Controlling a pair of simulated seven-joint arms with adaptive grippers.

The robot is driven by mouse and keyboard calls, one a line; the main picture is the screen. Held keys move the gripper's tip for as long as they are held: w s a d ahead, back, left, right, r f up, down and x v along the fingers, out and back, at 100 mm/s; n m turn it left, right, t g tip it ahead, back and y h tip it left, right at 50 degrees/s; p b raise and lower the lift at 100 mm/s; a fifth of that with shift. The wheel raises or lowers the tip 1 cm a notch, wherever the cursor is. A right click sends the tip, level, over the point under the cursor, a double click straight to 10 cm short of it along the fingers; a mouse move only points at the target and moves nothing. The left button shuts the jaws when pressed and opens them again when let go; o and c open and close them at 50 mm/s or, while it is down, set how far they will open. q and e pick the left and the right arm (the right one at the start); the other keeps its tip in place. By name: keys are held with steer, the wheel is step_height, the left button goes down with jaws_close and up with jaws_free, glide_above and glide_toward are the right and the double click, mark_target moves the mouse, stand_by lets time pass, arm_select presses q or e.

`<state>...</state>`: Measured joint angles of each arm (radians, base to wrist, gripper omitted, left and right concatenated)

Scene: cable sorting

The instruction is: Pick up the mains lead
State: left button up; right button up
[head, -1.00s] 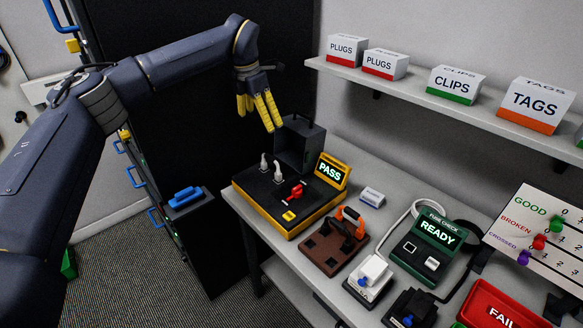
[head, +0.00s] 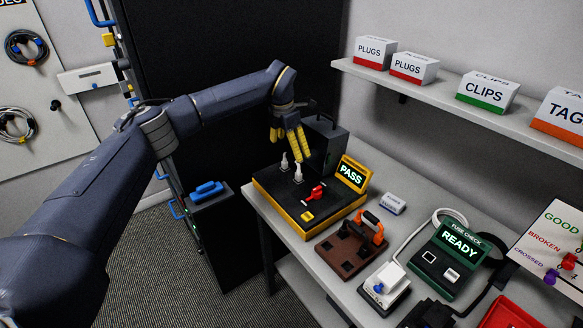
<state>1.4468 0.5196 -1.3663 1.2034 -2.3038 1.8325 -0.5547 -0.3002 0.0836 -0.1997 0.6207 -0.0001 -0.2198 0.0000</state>
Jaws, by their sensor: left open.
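I cannot tell for certain which thing is the mains lead. Two pale upright plugs or connectors, a left one (head: 284,161) and a right one (head: 298,174), stand on the yellow-edged tester (head: 262,197), whose screen reads PASS. A dark coiled cable (head: 27,49) and a pale coiled cable (head: 17,125) hang on the wall panel at the far left. My left gripper (head: 291,147) has yellow fingers and is open. It points down over the back of the tester, close to the pale connectors, with nothing visible in it. My right gripper is out of view.
A dark box (head: 326,146) stands behind the tester, close to my left gripper. A brown block with an orange handle (head: 352,246), a white socket unit (head: 384,286) and the green fuse checker (head: 446,255) crowd the bench. A shelf (head: 440,92) with labelled boxes is above.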

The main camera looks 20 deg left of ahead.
mark_target(291, 156)
arm_select(q)
steer(key=shift+w+d+f, duration=0.1)
steer(key=shift+w+f, duration=0.05)
steer(key=shift+f, duration=0.7)
steer(key=shift+w+f, duration=0.2)
steer(key=shift+f, duration=0.7)
steer(key=shift+w+d+f, duration=0.1)
steer(key=shift+w+f, duration=0.05)
steer(key=shift+f, duration=0.7)
steer(key=c, duration=2.1)
steer(key=shift+r, duration=0.15)
steer(key=shift+c, duration=0.2)
step_height(291, 156, up, 23)
steer(key=shift+f, duration=0.1)
